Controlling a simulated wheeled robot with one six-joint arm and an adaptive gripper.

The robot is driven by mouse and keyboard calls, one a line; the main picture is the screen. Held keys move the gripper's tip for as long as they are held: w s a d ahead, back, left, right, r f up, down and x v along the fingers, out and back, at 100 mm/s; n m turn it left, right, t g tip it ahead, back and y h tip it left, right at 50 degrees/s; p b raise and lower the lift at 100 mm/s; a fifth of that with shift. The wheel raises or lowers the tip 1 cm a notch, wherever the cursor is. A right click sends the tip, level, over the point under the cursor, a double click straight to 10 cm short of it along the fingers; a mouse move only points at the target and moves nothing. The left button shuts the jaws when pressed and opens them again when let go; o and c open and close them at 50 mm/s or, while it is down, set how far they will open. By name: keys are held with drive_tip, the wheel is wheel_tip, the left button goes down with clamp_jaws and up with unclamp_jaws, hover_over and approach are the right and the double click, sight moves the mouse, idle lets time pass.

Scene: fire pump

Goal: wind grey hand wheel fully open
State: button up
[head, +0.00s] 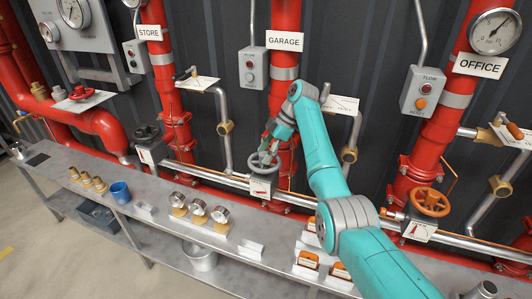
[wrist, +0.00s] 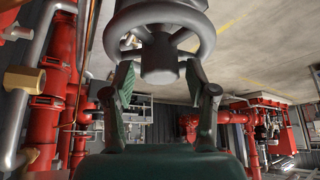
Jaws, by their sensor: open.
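The grey hand wheel (head: 262,163) stands on the horizontal silver pipe below the GARAGE sign, behind a small white plate with a red mark (head: 260,187). In the wrist view its rim (wrist: 207,38) and round central hub (wrist: 159,62) fill the top middle. My gripper (head: 268,152) is at the wheel in the head view, partly hiding it. In the wrist view my gripper (wrist: 160,84) is open, with one green-padded finger on each side of the hub, close to the rim. I cannot tell whether the fingers touch the wheel.
Red risers and a grey GARAGE box (head: 252,68) stand behind.

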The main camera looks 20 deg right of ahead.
drive_tip(key=m+t, duration=0.1)
drive_tip(key=m, duration=0.2)
drive_tip(key=m+t+h, duration=0.1)
drive_tip(key=m+t, duration=0.1)
drive_tip(key=m, duration=0.1)
drive_tip(key=shift+s+a, duration=0.1)
drive_tip(key=shift+s, duration=0.1)
drive_tip(key=m+t+h, duration=0.1)
drive_tip(key=m, duration=0.2)
drive_tip(key=m+t+h, duration=0.1)
drive_tip(key=m, duration=0.2)
drive_tip(key=shift+a, duration=0.2)
drive_tip(key=m+h, duration=0.2)
drive_tip(key=m, duration=0.1)
drive_tip(key=shift+s+m+t, duration=0.1)
drive_tip(key=shift+m+t, duration=0.2)
drive_tip(key=shift+a+m+h, duration=0.15)
drive_tip(key=shift+m+h, duration=0.45)
drive_tip(key=shift+m, duration=0.5)
drive_tip(key=m+h, duration=0.1)
drive_tip(key=m, duration=0.2)
drive_tip(key=m+h, duration=0.1)
drive_tip(key=m, duration=0.1)
drive_tip(key=shift+m+g+h, duration=0.4)
